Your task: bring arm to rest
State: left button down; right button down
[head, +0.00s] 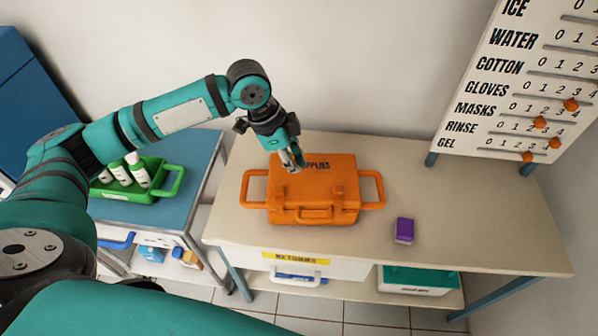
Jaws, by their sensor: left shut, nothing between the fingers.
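My left gripper (291,161) is at the end of the teal arm that comes in from the left. It is shut and empty. It hangs just over the back left part of the closed orange supplies case (335,190) and hides part of the lettering on its lid. I cannot tell whether the fingertips touch the lid. The case stands on the beige table (470,235), with a handle out to each side. My right gripper is not in view.
A small purple box (404,230) lies right of the case. A green carrier (172,180) with white bottles stands on the blue-topped table at left. A white board (510,90) with sliding orange markers rises at the back right. The table's right part is clear.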

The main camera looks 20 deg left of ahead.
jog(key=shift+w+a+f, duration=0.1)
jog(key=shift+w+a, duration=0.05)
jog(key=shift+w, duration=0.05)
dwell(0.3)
